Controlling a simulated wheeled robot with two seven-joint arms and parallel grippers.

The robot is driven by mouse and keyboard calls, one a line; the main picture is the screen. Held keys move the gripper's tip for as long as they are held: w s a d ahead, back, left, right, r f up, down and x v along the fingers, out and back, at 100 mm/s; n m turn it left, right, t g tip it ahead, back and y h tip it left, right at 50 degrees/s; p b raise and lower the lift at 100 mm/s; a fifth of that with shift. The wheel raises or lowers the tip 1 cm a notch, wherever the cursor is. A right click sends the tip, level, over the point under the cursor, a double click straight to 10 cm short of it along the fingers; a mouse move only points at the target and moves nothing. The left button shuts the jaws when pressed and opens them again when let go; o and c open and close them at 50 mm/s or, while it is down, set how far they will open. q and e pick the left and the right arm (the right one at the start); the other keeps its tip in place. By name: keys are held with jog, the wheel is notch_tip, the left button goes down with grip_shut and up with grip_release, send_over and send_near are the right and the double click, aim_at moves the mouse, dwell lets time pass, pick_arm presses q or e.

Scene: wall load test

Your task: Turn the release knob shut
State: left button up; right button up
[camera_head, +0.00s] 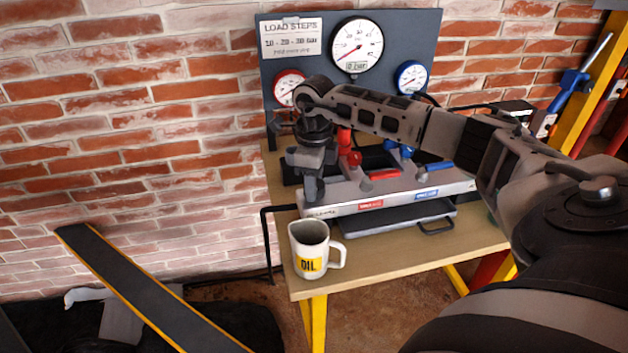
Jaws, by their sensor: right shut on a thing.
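My right gripper (312,190) reaches down at the left end of the pump unit (340,208) on the bench. It is shut on the release knob, which the fingers and wrist hide almost wholly. I cannot tell how far the knob is turned. A large white gauge (357,46) stands above, with a small digital readout below its dial. A red-rimmed gauge (288,88) is at its left and a blue-rimmed gauge (411,77) at its right. My left gripper is out of view.
A white OIL jug (309,252) stands at the bench's (400,255) front left corner, close below the gripper. Red (384,175) and blue (440,166) levers lie on the unit. My right forearm crosses above them. A blue tool (570,85) hangs at the right.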

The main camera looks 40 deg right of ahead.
jog(key=shift+r, duration=0.1)
jog(key=o, duration=1)
notch_tip(320, 180, up, 16)
jog(key=shift+d+f+b, duration=0.1)
jog(key=shift+b, duration=0.25)
